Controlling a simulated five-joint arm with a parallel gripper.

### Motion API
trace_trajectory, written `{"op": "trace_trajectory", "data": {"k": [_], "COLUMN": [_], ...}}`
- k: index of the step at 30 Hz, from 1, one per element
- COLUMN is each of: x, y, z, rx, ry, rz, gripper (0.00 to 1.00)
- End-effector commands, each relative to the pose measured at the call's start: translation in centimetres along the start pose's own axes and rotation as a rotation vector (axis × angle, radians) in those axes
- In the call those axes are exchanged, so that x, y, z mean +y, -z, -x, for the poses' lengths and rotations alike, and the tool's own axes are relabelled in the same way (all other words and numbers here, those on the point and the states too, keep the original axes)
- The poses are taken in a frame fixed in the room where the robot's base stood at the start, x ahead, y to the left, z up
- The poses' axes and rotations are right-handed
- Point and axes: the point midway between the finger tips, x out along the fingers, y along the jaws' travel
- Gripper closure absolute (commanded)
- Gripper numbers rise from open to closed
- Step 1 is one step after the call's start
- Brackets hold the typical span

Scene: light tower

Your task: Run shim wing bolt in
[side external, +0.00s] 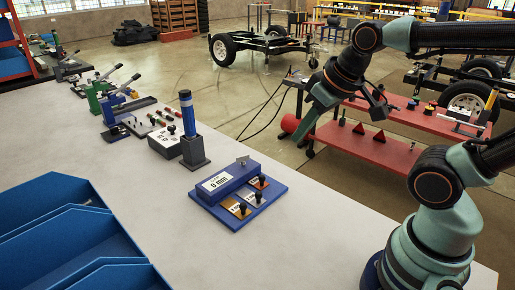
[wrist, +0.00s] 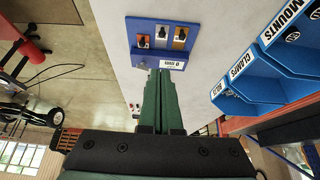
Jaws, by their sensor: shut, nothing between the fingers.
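A small grey wing bolt (side external: 242,160) stands up from the right end of a blue block (side external: 228,181) labelled "0 mm". The block sits on a blue base plate (side external: 222,213) on the bench. How deep the bolt sits is too small to tell.
Orange and grey shim plates with black knobs (side external: 258,198) lie in front of the block. A blue post on a grey stand (side external: 190,130) is behind it. Blue bins (side external: 75,240) stand at the left. Bare bench lies between bins and plate. A red cart (side external: 420,120) stands beyond the bench.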

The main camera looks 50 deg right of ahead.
Motion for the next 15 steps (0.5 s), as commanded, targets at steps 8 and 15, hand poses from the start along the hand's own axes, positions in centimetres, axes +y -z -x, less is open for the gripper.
{"op": "trace_trajectory", "data": {"k": [8, 15], "x": [0.0, 0.2], "y": [0.0, 1.4], "z": [0.0, 0.1], "rx": [0.0, -0.029], "ry": [0.0, -0.002], "rz": [0.0, 0.062], "gripper": [1.0, 0.62]}}
